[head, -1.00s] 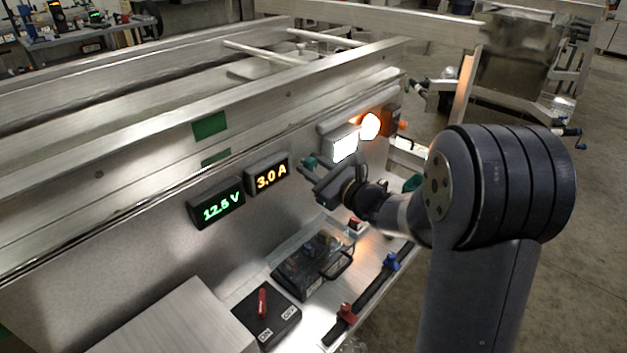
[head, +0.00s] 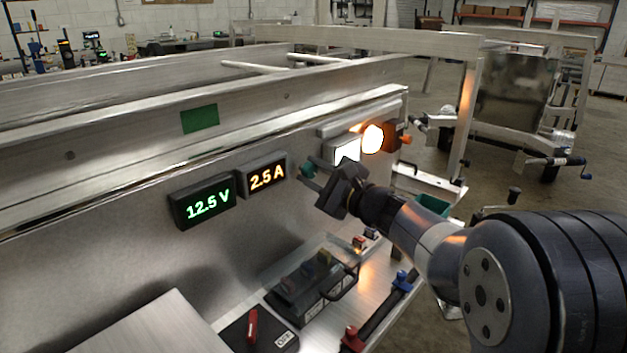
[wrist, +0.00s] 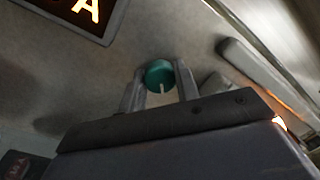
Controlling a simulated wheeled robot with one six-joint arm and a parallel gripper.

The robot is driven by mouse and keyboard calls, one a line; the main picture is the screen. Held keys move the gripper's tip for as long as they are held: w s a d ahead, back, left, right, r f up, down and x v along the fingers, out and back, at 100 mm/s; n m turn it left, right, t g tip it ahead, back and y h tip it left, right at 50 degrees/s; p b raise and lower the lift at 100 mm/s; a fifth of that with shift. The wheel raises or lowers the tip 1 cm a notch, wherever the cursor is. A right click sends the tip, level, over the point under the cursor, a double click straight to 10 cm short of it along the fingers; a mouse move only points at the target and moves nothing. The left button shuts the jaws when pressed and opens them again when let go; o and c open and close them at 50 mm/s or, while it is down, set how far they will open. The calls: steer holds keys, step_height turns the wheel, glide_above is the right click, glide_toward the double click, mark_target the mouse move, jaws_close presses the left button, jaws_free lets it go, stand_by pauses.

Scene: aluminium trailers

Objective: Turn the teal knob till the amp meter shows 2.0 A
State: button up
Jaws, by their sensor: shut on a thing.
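The teal knob (head: 307,169) sits on the trailer's metal side panel, just right of the amp meter. In the wrist view the round teal knob (wrist: 160,74) has a pale pointer line and lies between my two fingers. My gripper (head: 318,177) is shut on the knob; it also shows in the wrist view (wrist: 160,88). The amp meter (head: 267,176) reads 2.5 A in orange digits. Only a corner of the amp meter (wrist: 88,12) with the letter A shows in the wrist view.
A volt meter (head: 207,202) beside the amp meter reads 12.5 V in green. Below are a black box (head: 312,290) with a handle and a red-levered switch (head: 252,325).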

steer(key=shift+r, duration=0.2)
steer(key=o, duration=0.9)
steer(key=shift+f, duration=0.1)
steer(key=shift+o, duration=0.2)
steer(key=shift+d, duration=0.1)
steer(key=v, duration=1)
steer(key=shift+s+d+p, duration=0.25)
steer(key=shift+s+p, duration=0.05)
steer(key=shift+w+a, duration=0.1)
steer(key=x, duration=1)
steer(key=shift+w+a+f+b, duration=0.1)
steer(key=shift+w+a+b, duration=0.05)
steer(key=shift+a+b, duration=0.15)
steer(key=shift+w+p, duration=0.1)
steer(key=shift+p, duration=0.3)
steer(key=shift+d, duration=0.1)
